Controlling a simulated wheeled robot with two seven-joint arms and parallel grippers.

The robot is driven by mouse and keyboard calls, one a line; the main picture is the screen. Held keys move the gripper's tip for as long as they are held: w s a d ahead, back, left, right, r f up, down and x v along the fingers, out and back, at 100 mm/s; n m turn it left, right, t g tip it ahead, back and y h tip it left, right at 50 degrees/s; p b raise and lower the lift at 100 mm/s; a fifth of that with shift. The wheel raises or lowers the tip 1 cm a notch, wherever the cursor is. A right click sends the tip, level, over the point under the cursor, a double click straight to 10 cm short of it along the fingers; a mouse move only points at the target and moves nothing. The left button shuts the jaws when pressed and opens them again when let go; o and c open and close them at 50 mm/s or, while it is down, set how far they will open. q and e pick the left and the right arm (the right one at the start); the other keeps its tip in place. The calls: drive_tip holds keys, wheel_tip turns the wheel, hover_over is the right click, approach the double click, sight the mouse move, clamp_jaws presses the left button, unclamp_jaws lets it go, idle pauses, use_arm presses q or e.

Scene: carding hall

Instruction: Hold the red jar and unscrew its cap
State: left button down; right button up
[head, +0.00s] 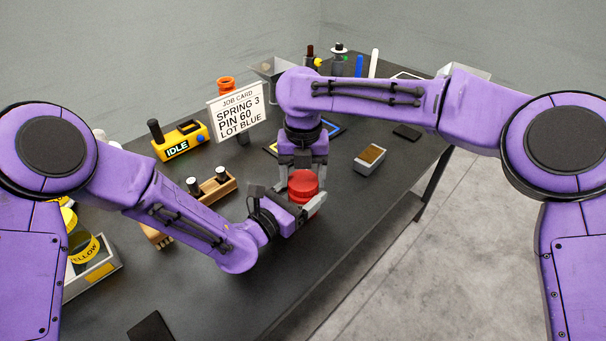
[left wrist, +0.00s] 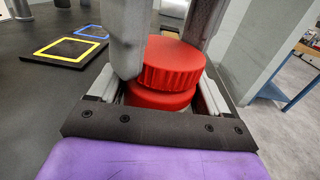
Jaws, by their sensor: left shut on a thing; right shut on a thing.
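The red jar with its ribbed red cap (head: 303,182) stands upright near the front edge of the dark table. In the left wrist view the cap (left wrist: 173,64) sits on top of the jar body (left wrist: 160,98), with a dark line between them. My left gripper (head: 296,210) is shut on the jar body from the side, low down. My right gripper (head: 303,170) comes from above, shut on the cap with one finger on each side. The fingers hide parts of the cap and jar. I cannot tell whether the cap is loosened.
A job card sign (head: 238,113), a yellow device reading IDLE (head: 181,141) and a wooden block with pegs (head: 214,186) stand left of the jar. A small box (head: 370,158) lies to the right. A yellow-framed mat (left wrist: 66,48) lies behind. The table's right edge is close.

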sight(303, 180)
drive_tip(key=shift+r, duration=0.15)
drive_tip(key=shift+r, duration=1)
drive_tip(key=shift+r, duration=2)
use_arm(q)
unclamp_jaws()
